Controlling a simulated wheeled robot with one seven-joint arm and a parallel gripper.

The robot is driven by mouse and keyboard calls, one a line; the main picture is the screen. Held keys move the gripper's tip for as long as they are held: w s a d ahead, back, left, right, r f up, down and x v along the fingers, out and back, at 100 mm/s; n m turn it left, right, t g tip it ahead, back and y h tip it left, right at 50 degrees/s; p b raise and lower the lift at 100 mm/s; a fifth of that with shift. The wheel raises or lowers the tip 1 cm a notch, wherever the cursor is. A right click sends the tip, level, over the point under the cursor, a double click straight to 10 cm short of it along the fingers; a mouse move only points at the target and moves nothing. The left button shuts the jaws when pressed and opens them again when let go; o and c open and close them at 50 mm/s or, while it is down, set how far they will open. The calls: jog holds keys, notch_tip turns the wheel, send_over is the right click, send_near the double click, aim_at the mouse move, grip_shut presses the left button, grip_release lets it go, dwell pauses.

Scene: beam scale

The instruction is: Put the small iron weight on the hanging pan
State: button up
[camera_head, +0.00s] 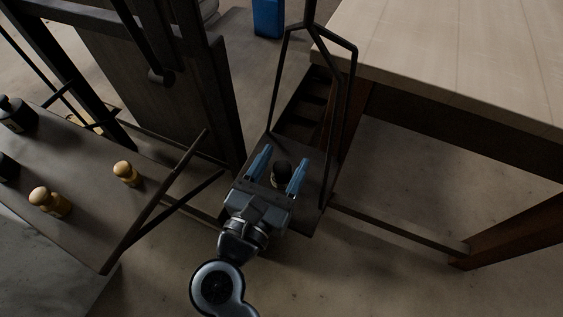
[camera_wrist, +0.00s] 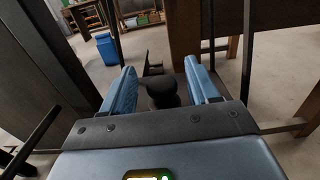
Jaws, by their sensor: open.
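A small black iron weight (camera_head: 281,172) with a rounded knob stands between the fingers of my gripper (camera_head: 284,156). It also shows in the wrist view (camera_wrist: 162,92), with a gap to each blue finger. My gripper is open around it, not clamped on it. The hanging pan (camera_head: 312,202) is a dark plate below a forked black hanger. The weight appears to be on or just above this pan; its base is partly hidden by my gripper.
A second dark plate (camera_head: 88,165) at the left carries brass weights (camera_head: 127,173) and black weights (camera_head: 17,114). The hanger's rods (camera_head: 349,95) rise close around my gripper. A pale wooden table (camera_head: 450,55) is at the right. A blue bin (camera_wrist: 107,48) stands beyond.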

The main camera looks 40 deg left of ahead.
jog(key=shift+r, duration=0.1)
jog(key=shift+s+r, duration=0.1)
jog(key=p+v, duration=0.1)
jog(key=v, duration=1.1)
jog(key=w+d+r+n+t+h, duration=0.1)
jog(key=d+r+n+t, duration=0.1)
jog(key=d+n, duration=0.65)
jog(key=w+d+r+n+t+h, duration=0.15)
jog(key=d+n, duration=0.25)
jog(key=d, duration=0.9)
jog(key=s+d+r+n+g+h, duration=0.1)
jog(key=s+d+n+g, duration=0.5)
jog(key=s+d+n, duration=0.7)
jog(key=d+n+h, duration=0.1)
jog(key=d+n, duration=0.1)
jog(key=n, duration=0.5)
jog(key=shift+s+r+n, duration=0.3)
jog(key=shift+n, duration=0.05)
